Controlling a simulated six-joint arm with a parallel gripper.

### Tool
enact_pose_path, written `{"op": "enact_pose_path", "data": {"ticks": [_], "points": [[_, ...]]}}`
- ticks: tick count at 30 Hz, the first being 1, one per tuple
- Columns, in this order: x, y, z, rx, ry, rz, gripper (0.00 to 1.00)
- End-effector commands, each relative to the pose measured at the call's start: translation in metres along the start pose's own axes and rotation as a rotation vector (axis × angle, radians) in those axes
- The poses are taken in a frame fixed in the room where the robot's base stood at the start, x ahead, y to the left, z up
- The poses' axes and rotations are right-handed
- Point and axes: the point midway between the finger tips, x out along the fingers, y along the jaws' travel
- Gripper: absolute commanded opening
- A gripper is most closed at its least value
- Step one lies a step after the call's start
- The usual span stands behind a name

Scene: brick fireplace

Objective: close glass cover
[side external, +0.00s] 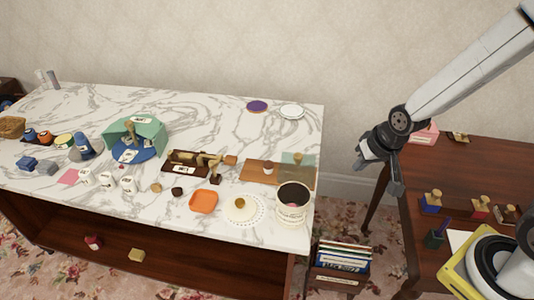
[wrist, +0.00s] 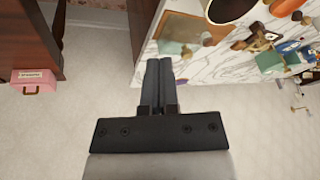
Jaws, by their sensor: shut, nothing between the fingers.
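A see-through greenish glass pane (side external: 299,160) stands at the right end of a flat brown wooden board (side external: 258,172), near the right edge of the marble table. It looks raised rather than lying over the brown part, though its exact tilt is hard to tell. In the wrist view, the glass pane (wrist: 170,47) and the brown board (wrist: 184,27) show at the top, beyond my fingers. My gripper (side external: 396,186) is in the air to the right of the marble table, apart from the glass. In the wrist view, my gripper's fingers (wrist: 160,63) are together and empty.
A cream pot (side external: 292,212) stands just in front of the glass pane. A small round item (side external: 268,168) is on the board. The marble table (side external: 225,125) holds several other objects. A dark wooden table (side external: 470,165) is at right; a gap separates the tables.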

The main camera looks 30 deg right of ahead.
Motion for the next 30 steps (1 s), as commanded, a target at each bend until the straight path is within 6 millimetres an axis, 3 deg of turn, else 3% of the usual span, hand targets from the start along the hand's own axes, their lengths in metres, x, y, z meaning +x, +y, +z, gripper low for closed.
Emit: {"op": "enact_pose_path", "data": {"ticks": [6, 12, 30], "points": [[0.036, -0.006, -0.034, 0.322, 0.143, -0.033, 0.00], [0.056, -0.004, -0.054, 0.527, 0.244, -0.055, 0.00], [0.069, -0.003, -0.062, 0.586, 0.275, -0.061, 0.00]]}}
